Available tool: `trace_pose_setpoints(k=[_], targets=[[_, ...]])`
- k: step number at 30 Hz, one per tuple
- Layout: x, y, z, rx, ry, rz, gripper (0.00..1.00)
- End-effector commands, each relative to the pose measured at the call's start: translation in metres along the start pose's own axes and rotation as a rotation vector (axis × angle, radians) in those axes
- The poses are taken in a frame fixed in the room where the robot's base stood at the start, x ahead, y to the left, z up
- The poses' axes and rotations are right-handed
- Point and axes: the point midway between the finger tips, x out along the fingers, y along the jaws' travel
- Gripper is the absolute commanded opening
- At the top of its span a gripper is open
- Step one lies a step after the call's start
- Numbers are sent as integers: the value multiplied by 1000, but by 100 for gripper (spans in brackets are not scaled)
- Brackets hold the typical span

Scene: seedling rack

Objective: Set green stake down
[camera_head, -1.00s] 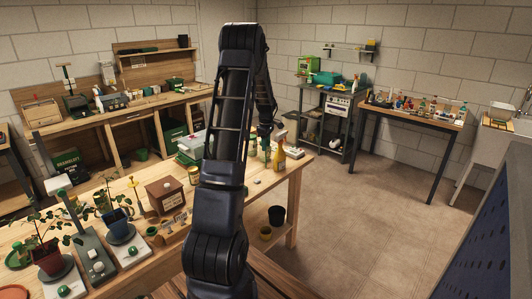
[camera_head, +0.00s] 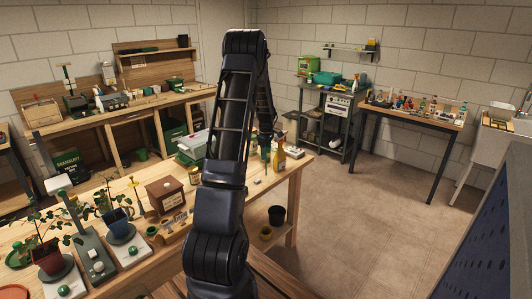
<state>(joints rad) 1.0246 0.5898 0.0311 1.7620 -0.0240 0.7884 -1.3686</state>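My arm rises through the middle of the view and bends down behind itself. My gripper (camera_head: 267,143) is at its lower end, over the far right end of the near wooden bench (camera_head: 292,192). It is small and dark, and its fingers cannot be made out. A thin green upright thing (camera_head: 265,156) shows just below it and may be the green stake. I cannot tell whether the gripper holds it or whether it touches the bench top.
A brown wooden box (camera_head: 165,195), a tin (camera_head: 194,175) and potted plants (camera_head: 48,256) stand farther left on the bench. The floor (camera_head: 350,220) to the right is clear.

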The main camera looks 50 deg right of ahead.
Motion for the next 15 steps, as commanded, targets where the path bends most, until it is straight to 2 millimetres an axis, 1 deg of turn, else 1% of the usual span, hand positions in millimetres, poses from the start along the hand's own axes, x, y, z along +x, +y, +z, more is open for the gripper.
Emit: trace_pose_setpoints(k=[8, 11, 15], targets=[[-2, 0, 0, 0, 0, 0, 63], [-9, 0, 0, 0, 0, 1, 63], [-30, 0, 0, 0, 0, 2, 63]])
